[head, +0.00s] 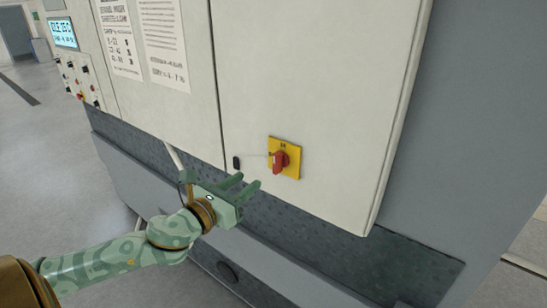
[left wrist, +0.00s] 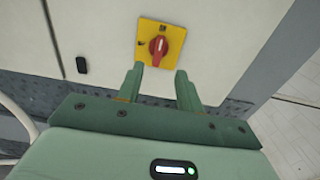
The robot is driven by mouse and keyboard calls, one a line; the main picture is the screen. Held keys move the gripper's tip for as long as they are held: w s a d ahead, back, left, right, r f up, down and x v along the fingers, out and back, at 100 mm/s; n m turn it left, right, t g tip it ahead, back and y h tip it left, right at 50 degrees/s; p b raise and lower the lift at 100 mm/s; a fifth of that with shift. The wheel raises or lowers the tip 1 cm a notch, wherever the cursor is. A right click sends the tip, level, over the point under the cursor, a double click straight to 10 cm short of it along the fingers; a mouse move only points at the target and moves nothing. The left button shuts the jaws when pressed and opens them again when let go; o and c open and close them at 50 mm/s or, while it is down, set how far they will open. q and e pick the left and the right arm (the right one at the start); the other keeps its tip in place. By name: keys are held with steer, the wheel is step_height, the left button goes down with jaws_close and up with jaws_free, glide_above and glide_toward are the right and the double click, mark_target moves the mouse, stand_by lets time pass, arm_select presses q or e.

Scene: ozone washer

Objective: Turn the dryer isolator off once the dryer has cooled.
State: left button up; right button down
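The isolator is a red rotary knob (head: 279,161) on a yellow square plate (head: 293,158), low on the pale cabinet door (head: 310,90). In the left wrist view the red knob (left wrist: 158,47) stands upright on its yellow plate (left wrist: 175,38), beyond the fingertips. My left gripper (head: 243,184) is just left of and below the knob in the head view. In the left wrist view its two fingers (left wrist: 158,80) are apart with nothing between them, and they do not touch the knob. My right gripper is not in view.
A small black latch (head: 236,162) sits left of the knob. A control panel with a lit display (head: 62,33) and several buttons is at the far left. Two printed notices (head: 165,40) hang on the cabinet. Open floor (head: 60,150) lies to the left.

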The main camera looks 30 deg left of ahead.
mark_target(274, 161)
arm_select(q)
steer(key=w, duration=0.4)
steer(key=w+p, duration=0.1)
steer(key=w, duration=0.2)
steer(key=w+d+p, duration=0.1)
steer(key=w, duration=0.3)
steer(key=shift+w, duration=0.35)
jaws_close()
